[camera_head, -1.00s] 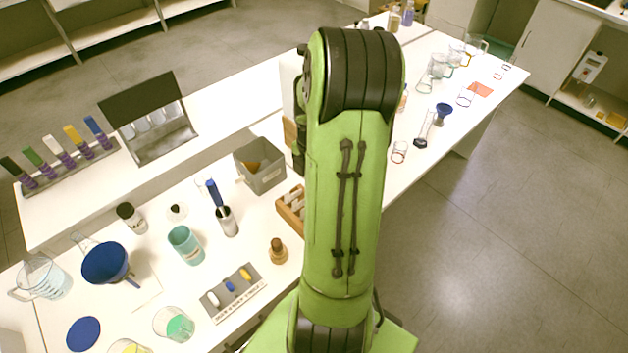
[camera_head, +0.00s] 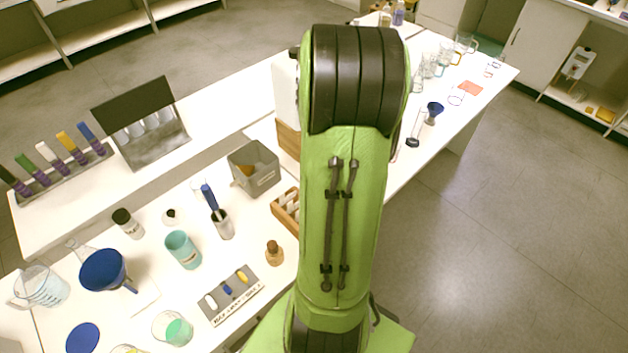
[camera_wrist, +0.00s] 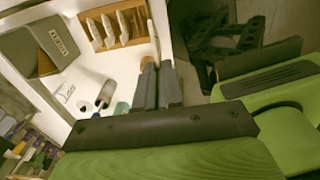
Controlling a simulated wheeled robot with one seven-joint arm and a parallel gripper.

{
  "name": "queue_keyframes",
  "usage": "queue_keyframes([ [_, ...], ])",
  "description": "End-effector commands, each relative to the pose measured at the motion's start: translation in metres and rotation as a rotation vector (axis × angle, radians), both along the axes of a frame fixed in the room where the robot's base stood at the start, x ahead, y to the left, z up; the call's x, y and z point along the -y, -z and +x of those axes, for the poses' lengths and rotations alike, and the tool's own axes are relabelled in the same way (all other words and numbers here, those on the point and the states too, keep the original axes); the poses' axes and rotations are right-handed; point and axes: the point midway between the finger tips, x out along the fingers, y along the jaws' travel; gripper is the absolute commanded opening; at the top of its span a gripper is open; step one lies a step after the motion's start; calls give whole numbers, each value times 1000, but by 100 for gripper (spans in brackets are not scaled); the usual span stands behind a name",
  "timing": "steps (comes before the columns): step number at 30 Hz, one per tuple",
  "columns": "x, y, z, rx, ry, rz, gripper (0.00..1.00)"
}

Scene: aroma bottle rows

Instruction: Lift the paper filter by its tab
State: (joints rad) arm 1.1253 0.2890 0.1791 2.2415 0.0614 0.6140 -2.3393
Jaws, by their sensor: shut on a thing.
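My gripper (camera_wrist: 157,68) shows in the wrist view, its two grey fingers close together and pointing away from the camera. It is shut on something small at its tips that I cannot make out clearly. A wooden rack (camera_wrist: 136,42) with several upright white pieces (camera_wrist: 111,31) stands beyond and left of the fingers. I cannot tell for sure which piece is the paper filter, and no tab is clearly visible. In the head view the rack (camera_head: 280,211) is partly behind my green arm, which hides the gripper.
A grey bin (camera_head: 254,168) stands by the rack, with a brown bottle (camera_head: 274,254) in front. A blue funnel (camera_head: 103,269), teal cup (camera_head: 183,250) and labelled tray (camera_head: 231,296) are at left. Glassware lines the bench at right. The floor at right is clear.

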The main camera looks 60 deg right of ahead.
Motion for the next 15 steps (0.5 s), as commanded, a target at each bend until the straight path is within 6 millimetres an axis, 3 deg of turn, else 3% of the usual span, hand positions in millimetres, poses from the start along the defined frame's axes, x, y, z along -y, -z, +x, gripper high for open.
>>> queue_keyframes([
  [15, -13, 1, -59, -1, 4, -1, 0],
])
